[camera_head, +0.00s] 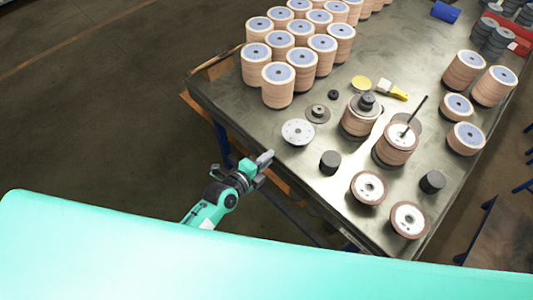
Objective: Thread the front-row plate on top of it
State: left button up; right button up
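My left gripper (266,168) is at the table's near left edge, with its two grey fingers apart and nothing seen between them. A pale round plate with small holes (298,132) lies flat on the table just beyond it. A disc stack with a thin upright rod (396,150) stands to the right. Another stack (358,121) has a dark round plate and knob (367,103) on top. Two brown-rimmed discs with pale centres, one (369,187) and another (409,219), lie at the front. I cannot tell which piece is the front-row plate. My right gripper is not in view.
Several tall disc stacks (278,87) fill the far left of the metal table (330,215). Two black cylinders, one (330,161) and another (432,182), stand near the front.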

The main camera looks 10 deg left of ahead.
aim_at(290, 139)
pick_arm(q)
jog(key=shift+r+b+x, duration=0.15)
jog(key=shift+b+x, duration=0.45)
jog(key=shift+x, duration=1.05)
jog(key=shift+r+b+x, duration=0.2)
jog(key=shift+b+x, duration=0.35)
jog(key=shift+x, duration=1.15)
jog(key=shift+r+b+x, duration=0.15)
jog(key=shift+b+x, duration=0.45)
jog(key=shift+x, duration=1.05)
jog(key=shift+w+d, duration=0.1)
jog(key=shift+w, duration=0.05)
jog(key=shift+c, duration=0.4)
grip_shut()
jog(key=shift+r, duration=0.1)
jog(key=shift+r+p, duration=1.65)
